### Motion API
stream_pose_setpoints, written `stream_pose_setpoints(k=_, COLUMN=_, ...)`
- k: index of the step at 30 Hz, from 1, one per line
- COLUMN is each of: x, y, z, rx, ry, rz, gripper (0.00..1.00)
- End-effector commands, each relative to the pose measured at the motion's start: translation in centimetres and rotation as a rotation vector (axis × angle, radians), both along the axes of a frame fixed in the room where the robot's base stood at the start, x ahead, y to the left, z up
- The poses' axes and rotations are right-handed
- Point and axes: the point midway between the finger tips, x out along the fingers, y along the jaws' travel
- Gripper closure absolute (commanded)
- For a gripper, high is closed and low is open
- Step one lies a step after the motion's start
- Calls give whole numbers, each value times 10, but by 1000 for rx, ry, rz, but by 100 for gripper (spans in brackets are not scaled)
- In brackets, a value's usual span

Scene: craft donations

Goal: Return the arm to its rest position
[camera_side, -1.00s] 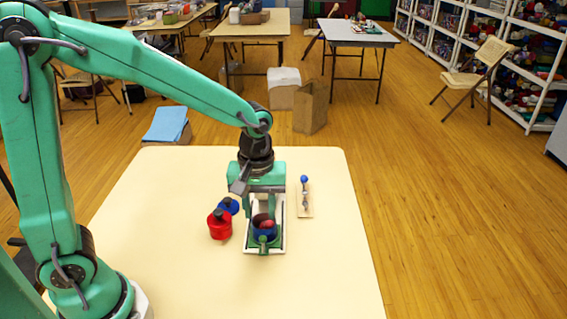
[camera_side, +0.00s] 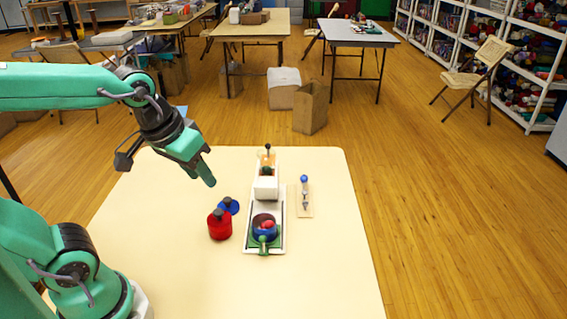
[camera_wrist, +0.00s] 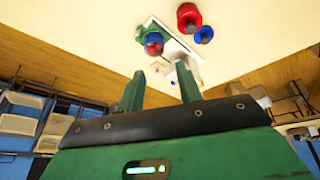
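My gripper (camera_side: 207,179) is raised above the back left part of the cream table (camera_side: 180,260), clear of everything on it. In the wrist view my gripper (camera_wrist: 160,84) shows two green fingers apart with nothing between them. A white tray (camera_side: 248,244) stands on the table, with a blue bowl-like thing (camera_side: 264,232) holding red pieces and a green item (camera_side: 264,246) at its near end. A white block (camera_side: 265,189) stands at the back of the tray. The tray also shows in the wrist view (camera_wrist: 150,24).
A red pot-like container (camera_side: 220,228) and a blue one (camera_side: 231,207) stand left of the tray. A small wooden board (camera_side: 304,207) with a blue-topped item (camera_side: 304,179) lies to its right. The table's front and left are clear. Tables and shelves are beyond.

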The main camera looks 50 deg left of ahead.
Motion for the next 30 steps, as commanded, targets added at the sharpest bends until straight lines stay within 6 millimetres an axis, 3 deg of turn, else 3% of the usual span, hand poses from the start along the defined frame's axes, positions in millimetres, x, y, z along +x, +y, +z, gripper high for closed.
stream_pose_setpoints(k=10, x=-28, y=11, z=11, rx=82, ry=-101, rz=-139, gripper=65)
stream_pose_setpoints(k=30, x=-30, y=12, z=11, rx=91, ry=-108, rz=-153, gripper=65)
